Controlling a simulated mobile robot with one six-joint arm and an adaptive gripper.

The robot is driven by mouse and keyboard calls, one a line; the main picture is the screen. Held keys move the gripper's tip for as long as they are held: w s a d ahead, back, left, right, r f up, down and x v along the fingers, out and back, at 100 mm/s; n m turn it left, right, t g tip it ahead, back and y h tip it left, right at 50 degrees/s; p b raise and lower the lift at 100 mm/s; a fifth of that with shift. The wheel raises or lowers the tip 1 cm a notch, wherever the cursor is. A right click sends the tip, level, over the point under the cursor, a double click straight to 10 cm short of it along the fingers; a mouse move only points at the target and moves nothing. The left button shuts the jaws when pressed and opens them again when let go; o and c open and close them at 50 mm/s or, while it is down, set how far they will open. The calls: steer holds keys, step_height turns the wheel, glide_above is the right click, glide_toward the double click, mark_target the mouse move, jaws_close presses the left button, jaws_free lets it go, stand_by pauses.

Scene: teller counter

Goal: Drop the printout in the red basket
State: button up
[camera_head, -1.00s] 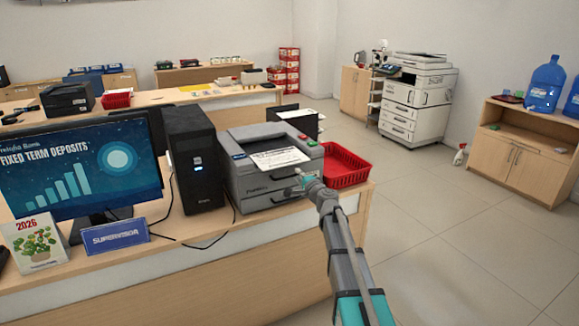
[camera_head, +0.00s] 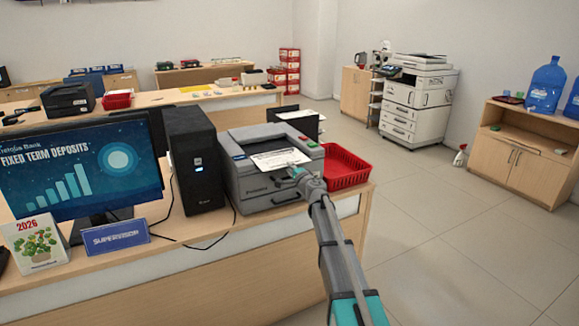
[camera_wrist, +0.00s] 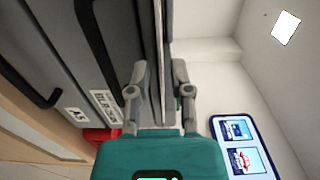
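The printout (camera_head: 276,160) is a white sheet with dark text, lying on top of the grey printer (camera_head: 252,187) on the counter. The red basket (camera_head: 345,170) stands on the counter just right of the printer, and a red part of it shows in the wrist view (camera_wrist: 99,136). My gripper (camera_head: 296,172) is at the printout's front right edge. In the wrist view my gripper (camera_wrist: 160,78) has its fingers apart, with a thin edge-on strip between them. Whether this strip is the sheet or printer casing is hard to tell.
A black computer tower (camera_head: 194,160), a monitor (camera_head: 84,168) and a blue sign (camera_head: 115,236) stand left of the printer. A black tray (camera_head: 300,124) is behind it. Open floor lies to the right of the counter, with a copier (camera_head: 418,100) beyond.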

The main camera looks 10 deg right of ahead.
mark_target(287, 159)
steer(key=shift+x, duration=1.4)
jaws_close()
step_height(287, 159, up, 3)
steer(key=p, duration=0.2)
steer(key=shift+f+p, duration=0.2)
steer(key=shift+p, duration=0.1)
steer(key=shift+s, duration=0.1)
steer(key=s+d+r+p, duration=0.2)
steer(key=s, duration=0.4)
steer(key=s+d+r+p, duration=0.2)
steer(key=s+r+p, duration=0.1)
steer(key=s, duration=0.4)
steer(key=shift+d, duration=0.2)
